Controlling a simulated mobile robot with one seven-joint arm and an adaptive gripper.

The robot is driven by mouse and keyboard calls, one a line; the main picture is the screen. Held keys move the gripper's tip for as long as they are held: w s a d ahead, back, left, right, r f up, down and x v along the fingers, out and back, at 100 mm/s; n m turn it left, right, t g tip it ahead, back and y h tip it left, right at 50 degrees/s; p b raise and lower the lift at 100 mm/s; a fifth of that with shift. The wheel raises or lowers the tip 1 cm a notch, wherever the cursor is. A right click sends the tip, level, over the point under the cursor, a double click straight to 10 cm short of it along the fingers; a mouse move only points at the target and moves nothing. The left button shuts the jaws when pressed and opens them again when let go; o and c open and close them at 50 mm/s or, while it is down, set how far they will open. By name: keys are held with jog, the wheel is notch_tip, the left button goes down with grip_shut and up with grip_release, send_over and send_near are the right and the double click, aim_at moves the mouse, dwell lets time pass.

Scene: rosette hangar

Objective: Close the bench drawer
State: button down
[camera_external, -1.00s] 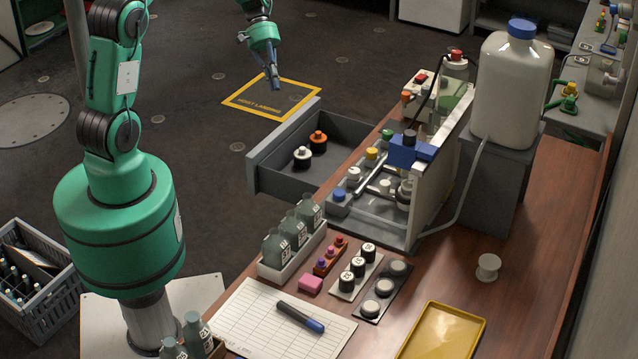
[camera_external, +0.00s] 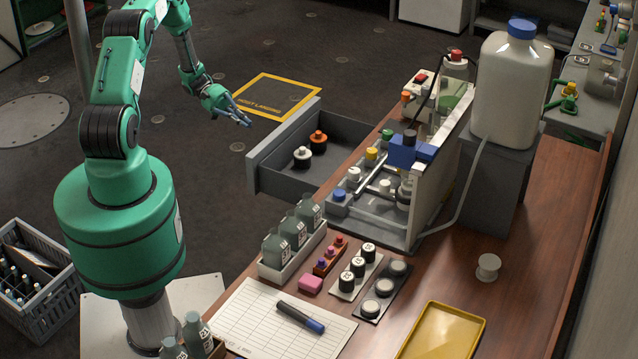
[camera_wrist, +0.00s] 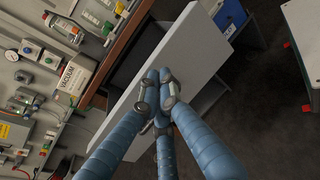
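The bench drawer (camera_external: 280,150) is grey and stands pulled out from the bench's left side. Its front panel (camera_external: 254,172) faces left, toward the open floor. A white-capped dark jar and an orange-capped dark jar (camera_external: 318,141) stand inside. My gripper (camera_external: 245,120) has blue fingers and hangs in the air, up and left of the drawer front in the outside view. In the wrist view the fingers (camera_wrist: 162,88) come together at the tips with nothing between them. There they overlap the grey drawer front (camera_wrist: 190,50); I see no clear contact.
Bottles in a tray (camera_external: 290,240), a control rig (camera_external: 400,190) and a large white jug (camera_external: 512,85) stand on the wooden bench. A grey crate (camera_external: 45,295) sits at the lower left. The floor left of the drawer is clear.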

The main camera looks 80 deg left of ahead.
jog(key=s+a+f+n+t, duration=0.3)
jog(key=s+f, duration=0.3)
jog(key=f, duration=0.3)
jog(key=shift+f+n+t+y, duration=0.3)
jog(key=shift+f+n+t, duration=0.15)
jog(key=shift+t, duration=0.25)
jog(key=b+x, duration=0.2)
jog(key=x, duration=1.1)
jog(key=shift+w+d, duration=0.25)
jog(key=shift+d, duration=0.05)
jog(key=x, duration=3.4)
jog(key=shift+f, duration=0.15)
jog(key=shift+w+d, duration=0.5)
